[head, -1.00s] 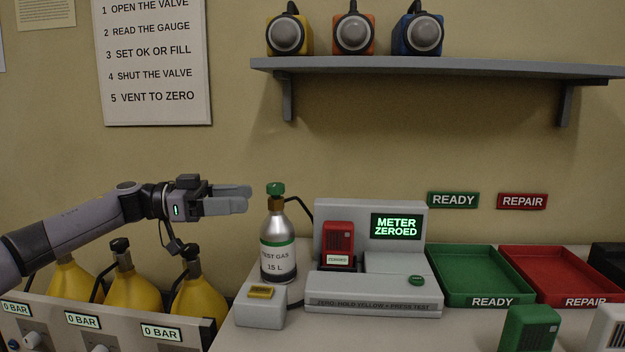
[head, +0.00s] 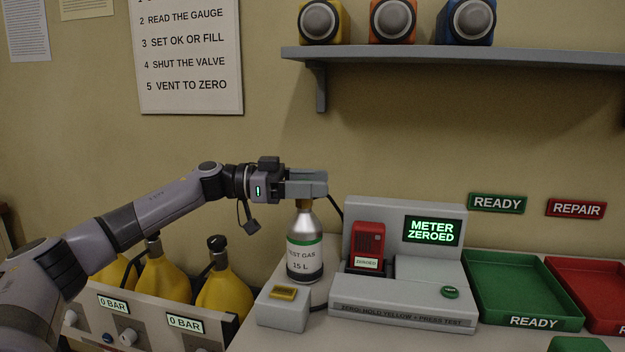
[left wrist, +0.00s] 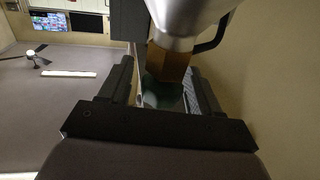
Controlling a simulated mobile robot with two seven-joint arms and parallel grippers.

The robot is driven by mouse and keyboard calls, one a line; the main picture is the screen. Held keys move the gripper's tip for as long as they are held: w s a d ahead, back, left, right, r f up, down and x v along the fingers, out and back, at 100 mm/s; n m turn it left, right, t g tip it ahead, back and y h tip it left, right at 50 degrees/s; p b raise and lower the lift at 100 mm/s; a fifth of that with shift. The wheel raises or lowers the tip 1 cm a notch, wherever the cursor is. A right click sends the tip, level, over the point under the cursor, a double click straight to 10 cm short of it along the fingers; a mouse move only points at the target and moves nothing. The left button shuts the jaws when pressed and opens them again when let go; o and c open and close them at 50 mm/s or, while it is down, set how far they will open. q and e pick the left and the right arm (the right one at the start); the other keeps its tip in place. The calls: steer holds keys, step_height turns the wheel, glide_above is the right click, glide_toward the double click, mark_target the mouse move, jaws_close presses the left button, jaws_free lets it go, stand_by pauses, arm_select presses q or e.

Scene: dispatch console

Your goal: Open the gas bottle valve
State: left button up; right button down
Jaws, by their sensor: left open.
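The silver test gas bottle (head: 305,240), labelled TEST GAS 15 L with a green band, stands upright left of the meter station. My left gripper (head: 320,187) is level with its top, just above the brass neck (head: 304,204); its fingers hide the valve knob in the head view. In the left wrist view the dark green valve knob (left wrist: 164,94) lies between the open fingers (left wrist: 163,82), under the brass neck (left wrist: 168,62) and bottle (left wrist: 185,15) as pictured. I cannot tell whether the fingers touch the knob. My right gripper is not in view.
The grey meter station (head: 400,312) reads METER ZEROED and holds a red meter (head: 368,241). A grey box with a yellow button (head: 283,293) stands before the bottle. Yellow bottles (head: 224,293) stand lower left, a green tray (head: 490,310) right, a shelf (head: 450,57) above.

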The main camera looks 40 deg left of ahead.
arm_select(q)
steer(key=c, duration=1)
steer(key=shift+o, duration=0.2)
